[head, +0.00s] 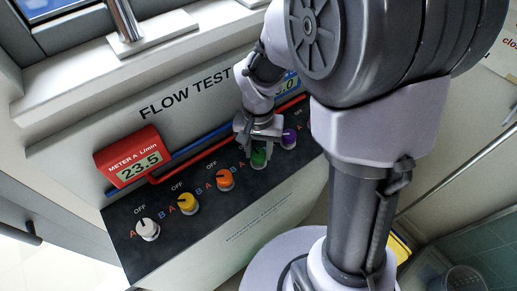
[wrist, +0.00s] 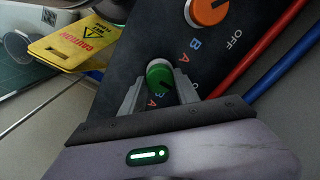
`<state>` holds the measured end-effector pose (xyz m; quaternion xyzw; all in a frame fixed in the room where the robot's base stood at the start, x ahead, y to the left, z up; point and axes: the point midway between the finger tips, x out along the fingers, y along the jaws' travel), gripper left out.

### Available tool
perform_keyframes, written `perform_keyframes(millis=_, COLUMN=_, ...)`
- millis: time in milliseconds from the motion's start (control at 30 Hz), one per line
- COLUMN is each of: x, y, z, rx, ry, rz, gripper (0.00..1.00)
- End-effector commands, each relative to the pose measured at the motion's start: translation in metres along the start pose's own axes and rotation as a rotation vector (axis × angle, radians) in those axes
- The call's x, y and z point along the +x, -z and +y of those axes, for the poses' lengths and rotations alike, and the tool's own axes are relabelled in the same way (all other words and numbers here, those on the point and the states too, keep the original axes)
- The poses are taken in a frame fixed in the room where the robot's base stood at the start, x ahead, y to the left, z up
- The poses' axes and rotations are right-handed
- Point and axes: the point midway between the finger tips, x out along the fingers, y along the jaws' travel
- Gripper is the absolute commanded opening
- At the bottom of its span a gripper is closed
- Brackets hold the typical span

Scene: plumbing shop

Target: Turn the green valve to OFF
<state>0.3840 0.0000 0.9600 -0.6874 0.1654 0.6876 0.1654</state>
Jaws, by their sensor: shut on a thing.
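The green valve knob (head: 259,157) is on the black panel of the flow test bench, between the orange and purple knobs. In the wrist view the green knob (wrist: 160,78) sits between the two fingers of my gripper (wrist: 160,90), which is shut on it. In the head view my gripper (head: 258,135) reaches down onto the knob from above. A blue B and a red A show beside the green knob in the wrist view. Its OFF label and its pointer's exact direction are hidden or unclear.
The orange knob (head: 226,180) and purple knob (head: 290,138) flank the green one closely. Yellow (head: 187,203) and white (head: 148,229) knobs are farther left. Red meter A (head: 128,158) reads 23.5. A yellow caution sign (wrist: 75,40) lies beyond the panel.

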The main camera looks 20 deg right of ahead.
Motion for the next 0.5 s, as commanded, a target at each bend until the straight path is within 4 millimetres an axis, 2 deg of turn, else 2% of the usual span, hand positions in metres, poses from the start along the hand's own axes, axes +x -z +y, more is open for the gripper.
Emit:
perform_keyframes(millis=67, x=-0.0004, y=0.0004, z=-0.0002, rx=0.0, ry=0.001, rz=0.001, gripper=0.0)
perform_keyframes(millis=100, x=-0.0004, y=0.0004, z=-0.0002, rx=-0.001, ry=0.001, rz=0.001, gripper=0.39)
perform_keyframes(millis=200, x=-0.0004, y=0.0003, z=-0.0001, rx=-0.001, ry=0.0, rz=0.001, gripper=0.59)
perform_keyframes(millis=500, x=-0.0011, y=0.0002, z=-0.0001, rx=-0.001, ry=0.0, rz=0.001, gripper=0.59)
